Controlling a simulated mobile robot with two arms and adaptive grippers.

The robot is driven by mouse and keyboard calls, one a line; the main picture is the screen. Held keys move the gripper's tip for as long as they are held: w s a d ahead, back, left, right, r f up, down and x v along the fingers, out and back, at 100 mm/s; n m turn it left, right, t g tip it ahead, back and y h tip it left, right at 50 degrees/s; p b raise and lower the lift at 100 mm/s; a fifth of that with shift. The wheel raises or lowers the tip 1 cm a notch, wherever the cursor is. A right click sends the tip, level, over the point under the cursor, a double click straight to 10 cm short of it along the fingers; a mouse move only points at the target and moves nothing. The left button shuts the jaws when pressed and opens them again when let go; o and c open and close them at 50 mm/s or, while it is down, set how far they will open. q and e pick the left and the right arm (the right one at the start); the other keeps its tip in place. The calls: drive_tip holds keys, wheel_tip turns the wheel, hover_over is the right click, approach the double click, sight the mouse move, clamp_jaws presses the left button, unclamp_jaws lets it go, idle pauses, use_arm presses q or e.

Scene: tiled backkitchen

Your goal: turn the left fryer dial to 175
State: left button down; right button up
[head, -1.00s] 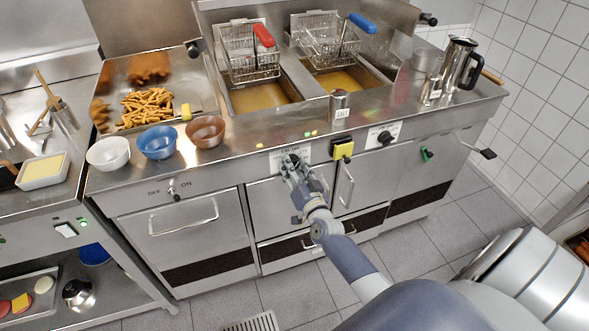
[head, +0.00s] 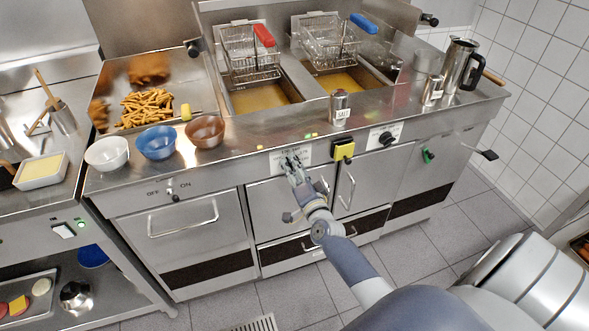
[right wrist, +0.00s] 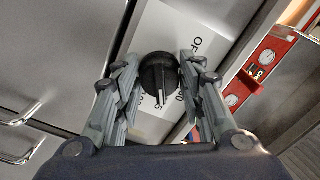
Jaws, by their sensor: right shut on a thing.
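The left fryer dial (right wrist: 159,76) is a round black knob with a white pointer line, on a white label plate (right wrist: 150,30) on the fryer front. In the right wrist view its pointer points down the picture, toward partly hidden printed numbers; I cannot read the exact setting. My right gripper (right wrist: 157,85) has a finger on each side of the dial and is shut on it. In the head view my right gripper (head: 291,163) is at the left label plate (head: 283,157) and hides the dial. My left gripper is not in view.
The right fryer dial (head: 385,138) sits on its own plate to the right. A yellow-and-black box (head: 343,150) sticks out between the plates. A door handle (head: 347,190) stands out below. Bowls (head: 157,142) and a salt shaker (head: 339,107) stand on the counter above.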

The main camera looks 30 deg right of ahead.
idle(0.3)
drive_tip(key=o, duration=1.1)
drive_tip(key=v, duration=1.2)
drive_tip(key=shift+f, duration=0.1)
